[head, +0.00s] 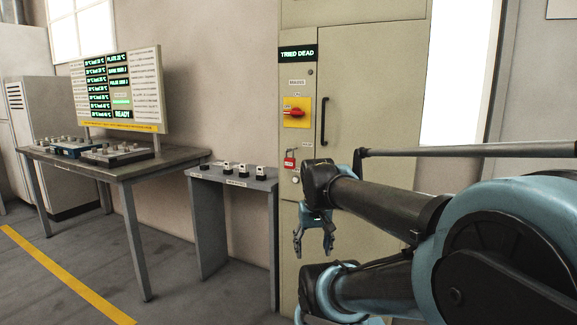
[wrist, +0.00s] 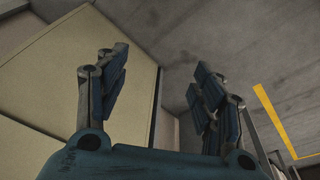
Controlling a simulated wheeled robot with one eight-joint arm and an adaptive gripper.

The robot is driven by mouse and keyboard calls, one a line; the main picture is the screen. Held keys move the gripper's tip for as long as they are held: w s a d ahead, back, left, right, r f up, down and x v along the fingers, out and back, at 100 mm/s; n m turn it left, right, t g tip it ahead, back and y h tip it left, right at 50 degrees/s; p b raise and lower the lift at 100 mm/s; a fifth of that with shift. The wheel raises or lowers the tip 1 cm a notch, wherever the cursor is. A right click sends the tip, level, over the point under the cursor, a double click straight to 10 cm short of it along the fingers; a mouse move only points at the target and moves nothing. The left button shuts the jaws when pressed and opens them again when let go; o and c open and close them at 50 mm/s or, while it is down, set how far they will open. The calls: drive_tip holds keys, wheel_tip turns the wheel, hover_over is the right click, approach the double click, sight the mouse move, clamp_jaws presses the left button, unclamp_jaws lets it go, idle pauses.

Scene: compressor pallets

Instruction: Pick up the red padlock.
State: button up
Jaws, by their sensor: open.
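The red padlock (head: 290,162) hangs on the front of the beige cabinet (head: 370,90), below the yellow and red rotary switch (head: 296,112). My gripper (head: 313,253) is open and empty, pointing down in front of the cabinet, below the padlock and a little to its right. In the wrist view my gripper's two blue fingers (wrist: 155,85) stand apart with nothing between them. That view shows the beige cabinet panel (wrist: 50,75) on the left and the grey floor beyond; the padlock does not show there.
A small grey stand (head: 212,178) with several small dark and white items stands left of the cabinet. Further left is a workbench (head: 130,168) with a display board (head: 118,90). The cabinet has a dark vertical handle (head: 324,122). A yellow line (head: 60,270) crosses open floor.

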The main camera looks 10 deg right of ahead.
drive_tip(key=w+r+m+h, duration=0.1)
drive_tip(key=w+r+m, duration=0.2)
drive_tip(key=w+r, duration=1.5)
drive_tip(key=m+t+h, duration=0.1)
drive_tip(key=m, duration=0.3)
approach(288, 150)
drive_tip(key=x, duration=1)
drive_tip(key=shift+w+d, duration=0.15)
drive_tip(key=shift+w, duration=0.2)
drive_tip(key=shift+x, duration=2.7)
drive_tip(key=shift+w, duration=0.1)
drive_tip(key=c, duration=1.2)
